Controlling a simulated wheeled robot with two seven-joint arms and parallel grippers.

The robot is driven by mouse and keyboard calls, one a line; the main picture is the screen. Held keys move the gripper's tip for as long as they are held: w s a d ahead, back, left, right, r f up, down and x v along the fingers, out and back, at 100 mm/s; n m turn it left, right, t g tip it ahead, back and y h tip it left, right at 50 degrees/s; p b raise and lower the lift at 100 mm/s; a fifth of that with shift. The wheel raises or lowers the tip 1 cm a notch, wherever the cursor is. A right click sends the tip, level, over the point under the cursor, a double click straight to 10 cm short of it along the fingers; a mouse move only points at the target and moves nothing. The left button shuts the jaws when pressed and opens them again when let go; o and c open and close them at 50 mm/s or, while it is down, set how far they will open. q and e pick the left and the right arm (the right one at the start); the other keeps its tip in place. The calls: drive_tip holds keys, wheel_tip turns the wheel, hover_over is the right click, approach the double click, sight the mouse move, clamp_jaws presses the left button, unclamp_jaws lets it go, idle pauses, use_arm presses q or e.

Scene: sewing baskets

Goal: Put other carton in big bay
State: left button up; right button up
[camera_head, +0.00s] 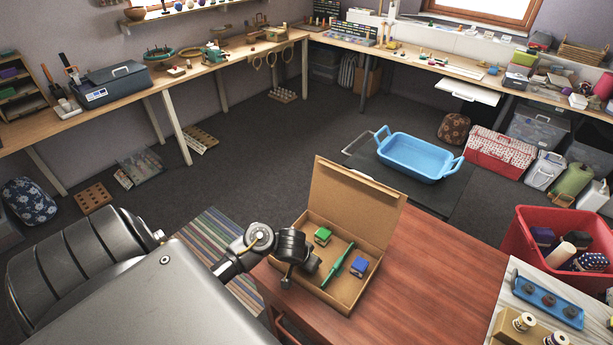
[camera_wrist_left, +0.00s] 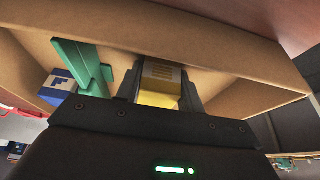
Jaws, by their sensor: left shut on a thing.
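An open cardboard box (camera_head: 338,301) stands on the red-brown table, its lid (camera_head: 352,207) raised at the back. A teal divider (camera_head: 338,262) splits it; it also shows in the left wrist view (camera_wrist_left: 82,62). A green carton (camera_head: 322,236) lies in the wider left bay, a blue carton (camera_head: 359,267) in the narrower right bay. My left gripper (camera_head: 299,270) is low over the left bay's near side, shut on a yellow carton (camera_wrist_left: 160,85) beside the divider. The arm hides the yellow carton in the head view. Whether it touches the floor I cannot tell. My right gripper is not in view.
The bare tabletop (camera_head: 437,262) lies right of the box. A blue tray (camera_head: 415,158) stands behind it on a dark surface. A red bin (camera_head: 560,235) with several items and a small blue tray (camera_head: 543,300) are at the right.

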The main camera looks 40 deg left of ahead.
use_arm(q)
drive_tip(key=shift+f, duration=0.15)
drive_tip(key=o, duration=1)
drive_tip(key=shift+r, duration=0.4)
drive_tip(key=p+v, duration=0.9)
drive_tip(key=v, duration=0.2)
drive_tip(key=shift+s+r, duration=0.25)
